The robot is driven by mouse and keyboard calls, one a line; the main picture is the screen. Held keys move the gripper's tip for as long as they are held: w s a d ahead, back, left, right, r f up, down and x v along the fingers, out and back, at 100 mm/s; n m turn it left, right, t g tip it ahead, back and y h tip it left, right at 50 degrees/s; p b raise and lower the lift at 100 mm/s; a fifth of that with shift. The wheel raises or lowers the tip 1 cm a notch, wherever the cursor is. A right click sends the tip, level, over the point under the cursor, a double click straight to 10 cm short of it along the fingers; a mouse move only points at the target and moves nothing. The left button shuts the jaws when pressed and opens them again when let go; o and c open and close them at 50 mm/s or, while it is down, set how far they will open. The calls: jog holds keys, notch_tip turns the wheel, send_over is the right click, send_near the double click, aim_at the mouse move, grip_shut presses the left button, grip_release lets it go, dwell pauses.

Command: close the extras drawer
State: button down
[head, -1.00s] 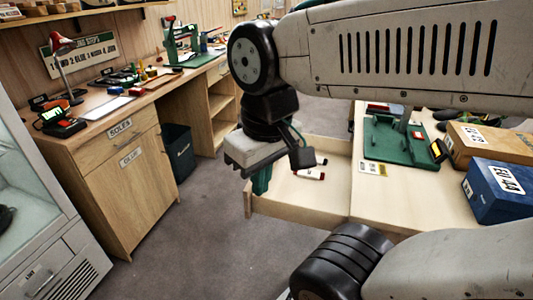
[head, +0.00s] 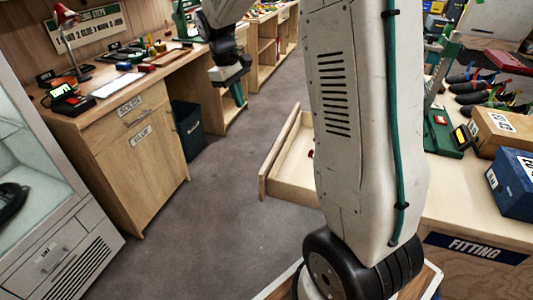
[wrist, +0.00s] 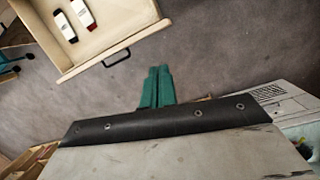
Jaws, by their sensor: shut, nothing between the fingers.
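A pale wooden drawer (head: 292,172) stands pulled out from the left side of the fitting bench; no label on it is readable, so I cannot confirm it is the extras drawer. In the wrist view the drawer (wrist: 108,38) is at the upper left, with a dark bar handle (wrist: 117,58) on its front and two small tubes (wrist: 74,20) inside. My gripper (head: 239,98) is up and beyond the drawer in the head view, apart from it. Its green fingers (wrist: 157,80) are together and empty, right of the handle. My arm hides part of the drawer.
The fitting bench (head: 475,205) carries a blue box (head: 513,180), a brown box (head: 500,135) and several shoes. A wooden cabinet (head: 140,165) and dark bin (head: 188,130) stand left. Grey floor (head: 215,215) is clear before the drawer.

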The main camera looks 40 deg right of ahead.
jog(key=w+d+f+n+g, duration=0.1)
jog(key=w+d+f, duration=0.25)
jog(key=f, duration=0.35)
jog(key=w+d+f+n, duration=0.1)
jog(key=w+d+f, duration=0.25)
jog(key=f, duration=0.35)
jog(key=w+d+f+g, duration=0.1)
jog(key=w+d+f, duration=0.25)
jog(key=f, duration=0.35)
jog(key=s+d+f, duration=0.3)
jog(key=s+f, duration=0.3)
jog(key=f, duration=0.4)
jog(key=shift+s+d, duration=0.25)
jog(key=shift+d, duration=0.05)
